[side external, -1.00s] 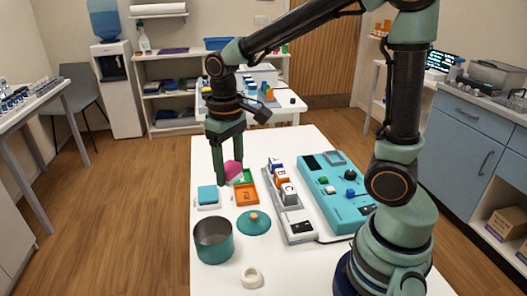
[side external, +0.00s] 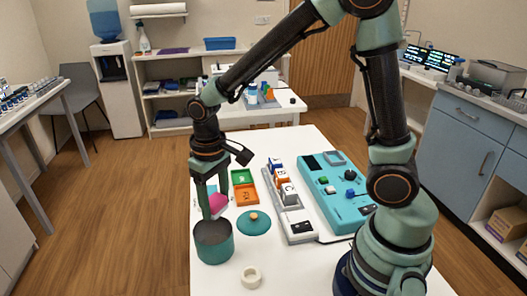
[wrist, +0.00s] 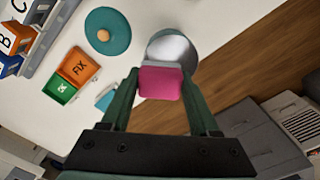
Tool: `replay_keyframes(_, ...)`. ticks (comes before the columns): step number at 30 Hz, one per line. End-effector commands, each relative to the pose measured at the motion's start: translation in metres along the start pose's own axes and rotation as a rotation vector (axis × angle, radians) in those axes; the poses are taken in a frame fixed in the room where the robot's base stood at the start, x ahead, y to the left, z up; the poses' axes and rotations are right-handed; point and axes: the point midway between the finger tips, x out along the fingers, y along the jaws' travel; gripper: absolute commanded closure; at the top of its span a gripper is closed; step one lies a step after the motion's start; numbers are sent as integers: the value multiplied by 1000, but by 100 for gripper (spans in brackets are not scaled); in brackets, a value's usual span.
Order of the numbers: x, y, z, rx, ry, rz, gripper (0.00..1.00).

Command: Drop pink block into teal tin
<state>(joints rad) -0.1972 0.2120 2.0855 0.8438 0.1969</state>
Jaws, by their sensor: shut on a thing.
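My gripper (side external: 213,206) is shut on the pink block (side external: 219,203), which also shows between the fingers in the wrist view (wrist: 160,84). The teal tin (side external: 214,246) stands upright and open at the table's near left. In the side view the block and fingertips are just above the tin's far rim. In the wrist view the block covers part of the tin (wrist: 172,36), whose pale inside shows past it. I cannot tell exactly how far the block is above the rim.
A teal lid (side external: 254,223) with a knob lies right of the tin. A white ring (side external: 251,277) lies nearer. Green and orange trays (side external: 246,195), a grey rack of lettered blocks (side external: 296,228) and a teal control panel (side external: 343,195) stand to the right. A teal-topped white piece (wrist: 106,97) lies near the gripper.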

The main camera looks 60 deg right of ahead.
Motion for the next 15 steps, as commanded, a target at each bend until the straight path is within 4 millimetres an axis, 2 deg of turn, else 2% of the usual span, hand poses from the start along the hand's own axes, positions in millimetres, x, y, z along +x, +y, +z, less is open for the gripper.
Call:
replay_keyframes(6,0,0,0,0,0,0,90)
replay_keyframes(7,0,0,0,0,0,0,31)
replay_keyframes(9,0,0,0,0,0,0,4)
replay_keyframes(15,0,0,0,0,0,0,3)
